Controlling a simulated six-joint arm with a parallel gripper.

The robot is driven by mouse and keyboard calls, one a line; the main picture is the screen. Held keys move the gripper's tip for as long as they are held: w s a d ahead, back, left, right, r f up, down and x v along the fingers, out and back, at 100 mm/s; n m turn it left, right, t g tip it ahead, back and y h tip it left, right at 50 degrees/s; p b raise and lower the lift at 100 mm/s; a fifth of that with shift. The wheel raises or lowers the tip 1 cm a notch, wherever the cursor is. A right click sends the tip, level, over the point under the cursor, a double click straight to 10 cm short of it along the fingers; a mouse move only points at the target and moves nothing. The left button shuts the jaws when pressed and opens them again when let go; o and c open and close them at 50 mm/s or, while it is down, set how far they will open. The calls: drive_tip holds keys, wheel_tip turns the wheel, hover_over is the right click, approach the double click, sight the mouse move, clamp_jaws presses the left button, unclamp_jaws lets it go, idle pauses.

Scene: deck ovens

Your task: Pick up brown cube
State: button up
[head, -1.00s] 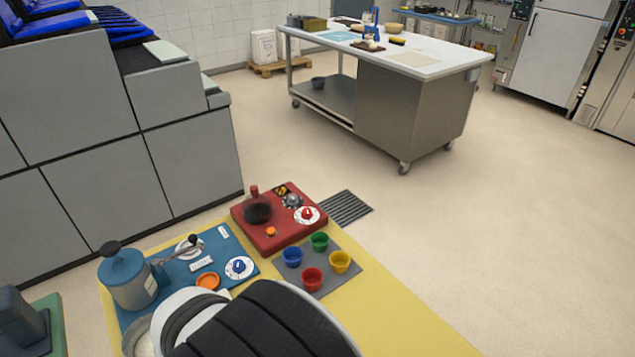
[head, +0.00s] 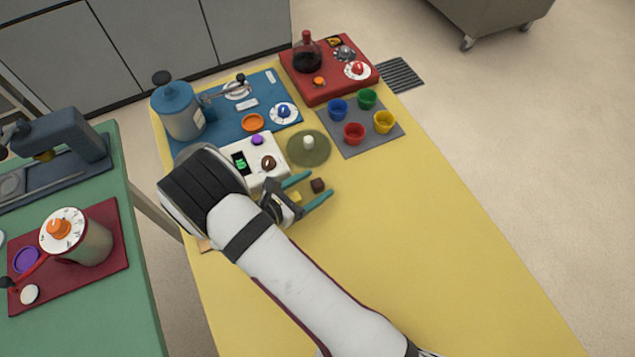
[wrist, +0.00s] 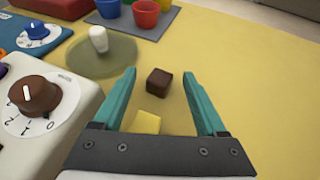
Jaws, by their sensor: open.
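The brown cube (head: 318,185) sits on the yellow table (head: 430,230), near the tips of my gripper (head: 320,188). In the wrist view the brown cube (wrist: 159,82) shows between the two teal fingers of my gripper (wrist: 160,74), towards their tips. The fingers are open and a gap shows on both sides of the cube. A yellow cube (wrist: 146,123) lies closer to the gripper's palm, also between the fingers and partly hidden by the palm.
A white box with a brown knob (wrist: 35,92) stands just left of my gripper. A round olive disc (head: 308,150) with a white peg lies beyond it. Several coloured cups stand on a grey mat (head: 352,147) farther back. The table to the right is clear.

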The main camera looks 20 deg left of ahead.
drive_tip(key=shift+x, duration=0.85)
clamp_jaws()
